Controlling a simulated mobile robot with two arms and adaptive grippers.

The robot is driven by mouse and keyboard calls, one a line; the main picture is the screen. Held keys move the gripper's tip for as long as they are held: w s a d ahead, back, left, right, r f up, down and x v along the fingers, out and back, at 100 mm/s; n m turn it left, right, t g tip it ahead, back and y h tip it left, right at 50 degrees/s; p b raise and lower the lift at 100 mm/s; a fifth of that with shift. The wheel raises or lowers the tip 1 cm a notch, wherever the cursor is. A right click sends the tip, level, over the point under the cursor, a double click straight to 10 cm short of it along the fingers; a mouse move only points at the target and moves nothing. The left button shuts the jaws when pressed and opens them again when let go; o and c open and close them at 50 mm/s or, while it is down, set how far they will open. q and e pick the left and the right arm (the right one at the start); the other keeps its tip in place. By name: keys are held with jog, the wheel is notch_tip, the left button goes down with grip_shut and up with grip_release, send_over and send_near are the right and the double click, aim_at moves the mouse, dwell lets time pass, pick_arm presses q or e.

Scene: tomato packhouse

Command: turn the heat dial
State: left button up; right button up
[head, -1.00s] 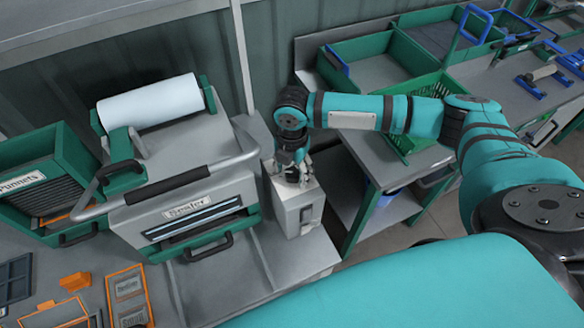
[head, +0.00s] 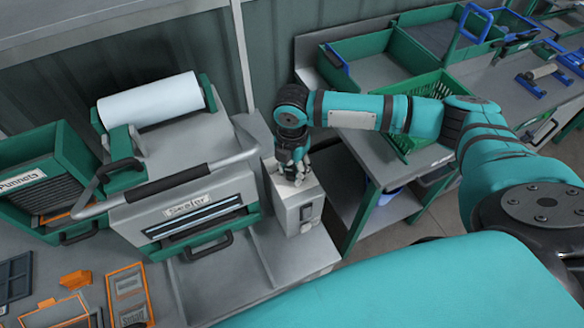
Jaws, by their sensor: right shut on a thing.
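The heat dial is not clearly visible; the fingers of my right gripper hide the spot where they close on top of a grey control box. The control box (head: 297,212) stands at the right side of the sealer (head: 190,215), with a dark switch on its front. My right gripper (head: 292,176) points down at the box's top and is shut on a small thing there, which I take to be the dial. My left gripper is not in view.
The sealer has a film roll (head: 150,100) on top and a bar handle (head: 165,186) across its front. A punnet rack (head: 40,185) stands at left. Orange-framed plates (head: 130,297) lie on the bench. A green crate (head: 425,105) sits on the right table.

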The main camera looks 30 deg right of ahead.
aim_at(293, 170)
jog(key=m, duration=1)
jog(key=shift+m, duration=0.4)
dwell(0.4)
jog(key=o, duration=1.1)
jog(key=shift+d, duration=0.1)
jog(key=shift+o, duration=0.2)
jog(key=shift+r, duration=0.1)
notch_tip(293, 170, up, 12)
